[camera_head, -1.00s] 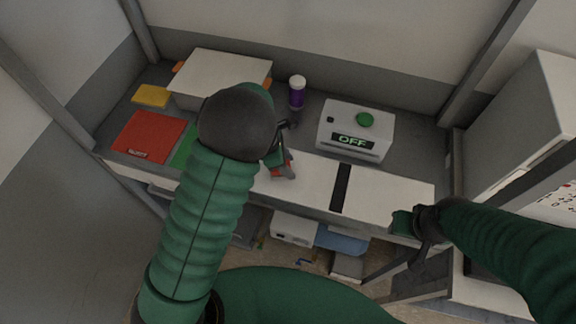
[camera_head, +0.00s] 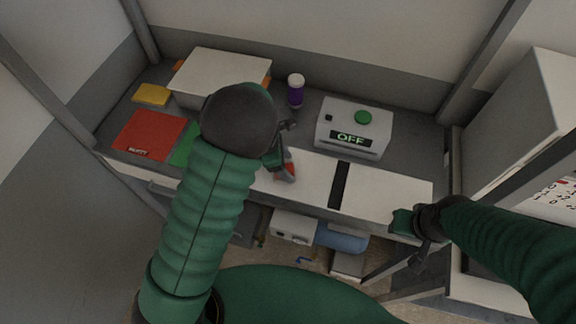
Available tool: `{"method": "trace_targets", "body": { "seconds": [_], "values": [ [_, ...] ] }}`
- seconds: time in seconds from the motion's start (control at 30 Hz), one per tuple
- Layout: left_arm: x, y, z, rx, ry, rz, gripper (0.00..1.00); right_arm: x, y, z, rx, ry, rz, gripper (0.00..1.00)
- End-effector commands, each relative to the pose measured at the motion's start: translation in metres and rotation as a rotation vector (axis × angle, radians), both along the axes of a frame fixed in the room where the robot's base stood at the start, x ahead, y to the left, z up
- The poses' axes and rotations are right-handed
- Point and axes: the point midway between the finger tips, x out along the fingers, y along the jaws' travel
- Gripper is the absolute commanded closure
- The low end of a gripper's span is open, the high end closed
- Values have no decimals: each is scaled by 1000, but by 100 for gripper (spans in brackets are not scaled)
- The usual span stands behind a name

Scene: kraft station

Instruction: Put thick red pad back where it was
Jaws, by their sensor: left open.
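A small red piece (camera_head: 289,171) lies on the white work surface (camera_head: 310,180), just below my left gripper (camera_head: 283,158). The gripper and its arm hide part of it, and I cannot tell how thick it is. My left gripper is open, close over the red piece; whether they touch is unclear.
A white box (camera_head: 222,72) and a yellow pad (camera_head: 151,95) stand at the back left. A purple bottle with a white cap (camera_head: 296,91) stands behind my left gripper. A white device (camera_head: 352,128) reads OFF. The white surface right of the black strip (camera_head: 341,185) is clear.

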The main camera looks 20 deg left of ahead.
Motion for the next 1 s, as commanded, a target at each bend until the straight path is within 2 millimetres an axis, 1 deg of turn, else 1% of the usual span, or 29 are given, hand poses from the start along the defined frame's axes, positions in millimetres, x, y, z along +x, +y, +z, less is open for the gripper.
{"method": "trace_targets", "body": {
  "seconds": [0.03, 0.2, 0.3, 0.4, 0.47, 0.53, 0.57, 0.63, 0.67, 0.7, 0.73, 0.77, 0.8, 0.87, 0.9, 0.97, 1.0],
  "values": [
    [0, 4, 11, -1, -5, 2, 32, 0, 0, 1, 0, 0, 0, 64],
    [-7, 20, 54, -2, -6, 1, 32, 0, 0, 2, 0, 0, 0, 64],
    [-11, 28, 75, -1, -5, 2, 32, 0, 0, 3, 0, 0, 0, 64],
    [-12, 34, 89, -2, -4, 1, 32, 0, 0, 4, 0, 0, 0, 64],
    [-13, 36, 94, -1, -2, 4, 32, 0, 0, 4, 0, 0, 0, 64],
    [-9, 35, 99, -25, -10, 67, 32, 0, 0, 4, 0, 0, 0, 64],
    [-4, 32, 102, -50, -17, 131, 32, 0, 0, 4, 0, 0, 0, 64],
    [15, 26, 113, -147, -38, 389, 32, 0, 0, 4, 0, 0, 0, 64],
    [25, 25, 120, -209, -42, 545, 32, 0, 0, 4, 0, 0, 0, 64],
    [38, 27, 130, -310, -36, 788, 32, 0, 0, 4, 0, 0, 0, 64],
    [45, 32, 138, -395, -20, 990, 32, 0, 0, 4, 0, 0, 0, 64],
    [50, 40, 144, -484, 5, 1201, 32, 0, 0, 4, 0, 0, 0, 64],
    [52, 52, 150, -607, 56, 1485, 32, 0, 0, 4, 0, 0, 0, 64],
    [42, 72, 153, -786, 158, 1910, 32, 0, 0, 4, 0, 0, 0, 64],
    [27, 85, 150, -900, 242, 2189, 32, 0, 0, 4, 0, 0, 0, 64],
    [-4, 98, 140, -1053, 384, 2604, 32, 0, 0, 4, 0, 0, 0, 64],
    [-29, 101, 132, -1139, 483, 2867, 32, 0, 0, 4, 0, 0, 0, 64]
  ]
}}
